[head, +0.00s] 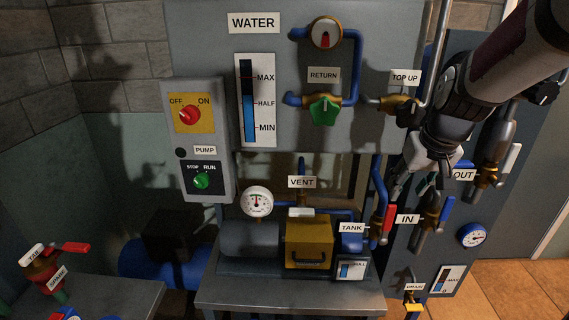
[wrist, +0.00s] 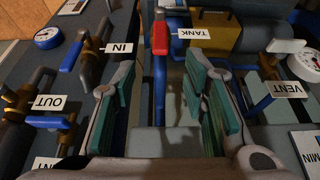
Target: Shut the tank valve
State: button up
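The tank valve has a red lever (head: 389,218) on a brass body, right of the TANK label (head: 351,228). The lever stands roughly upright, along the blue pipe. In the wrist view the red lever (wrist: 160,38) is ahead, beside the upside-down TANK label (wrist: 193,33). My gripper (head: 418,184) is above and slightly right of the lever in the head view. In the wrist view my gripper (wrist: 162,62) has its green-padded fingers wide apart with nothing between them. The lever is beyond the fingertips and looks apart from them.
The blue-levered IN valve (head: 445,210) is close on the right, with the OUT valve (head: 486,178) farther right. The TOP UP valve (head: 408,112) is above, beside my arm. A yellow box (head: 309,243) under the VENT label (head: 302,182) is left of the tank valve.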

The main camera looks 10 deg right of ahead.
aim_at(391, 213)
jog(key=x, duration=1.3)
jog(key=shift+w+f+b, duration=0.15)
jog(key=shift+f+b, duration=0.15)
grip_shut()
